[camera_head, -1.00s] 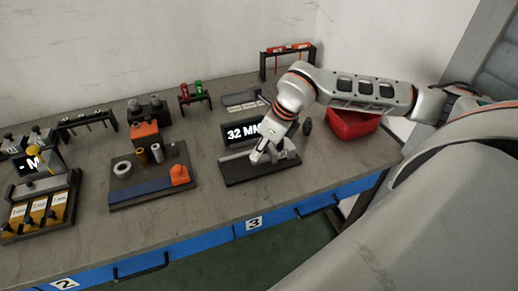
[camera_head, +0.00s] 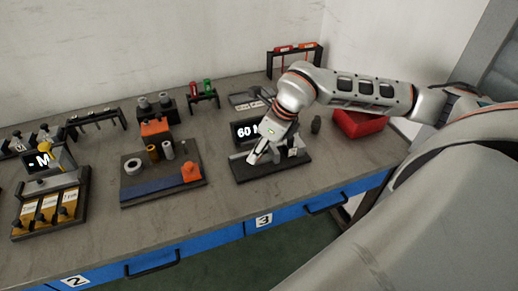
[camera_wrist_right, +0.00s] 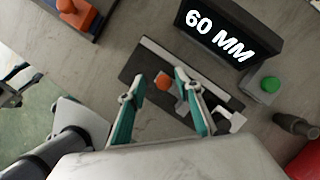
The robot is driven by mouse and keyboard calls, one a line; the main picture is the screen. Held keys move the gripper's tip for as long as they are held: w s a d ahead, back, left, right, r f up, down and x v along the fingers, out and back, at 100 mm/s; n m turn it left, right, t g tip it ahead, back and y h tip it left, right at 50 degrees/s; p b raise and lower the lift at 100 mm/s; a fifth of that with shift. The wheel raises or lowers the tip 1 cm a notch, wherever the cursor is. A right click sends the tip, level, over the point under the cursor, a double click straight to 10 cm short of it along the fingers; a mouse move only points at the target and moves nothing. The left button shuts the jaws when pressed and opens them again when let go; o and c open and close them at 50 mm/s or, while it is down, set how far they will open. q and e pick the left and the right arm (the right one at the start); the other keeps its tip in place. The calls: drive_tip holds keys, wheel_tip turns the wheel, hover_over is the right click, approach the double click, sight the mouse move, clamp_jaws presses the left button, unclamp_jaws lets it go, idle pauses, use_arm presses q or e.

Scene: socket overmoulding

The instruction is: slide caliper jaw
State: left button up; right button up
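The caliper (camera_head: 290,166) is a dark base with a pale rail on the bench, below a black display (camera_head: 246,128). In the wrist view, the caliper base (camera_wrist_right: 140,68) lies under my right gripper (camera_wrist_right: 158,76), and the display (camera_wrist_right: 232,36) reads 60 MM. The two teal-sided fingers are apart, with an orange round knob (camera_wrist_right: 163,82) and a small grey jaw block (camera_wrist_right: 183,106) between them. The right finger looks close to the block; contact is unclear. In the head view my right gripper (camera_head: 257,156) is over the caliper's left part. My left gripper is out of view.
A red bin (camera_head: 358,124) and small dark post (camera_head: 316,125) stand to the right. A fixture board (camera_head: 150,190) with an orange block is to the left. The bench front edge is near.

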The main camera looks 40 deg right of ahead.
drive_tip(key=shift+d+r, duration=0.1)
drive_tip(key=shift+d, duration=0.05)
drive_tip(key=v, duration=1.1)
drive_tip(key=shift+r, duration=0.4)
drive_tip(key=shift+s, duration=0.15)
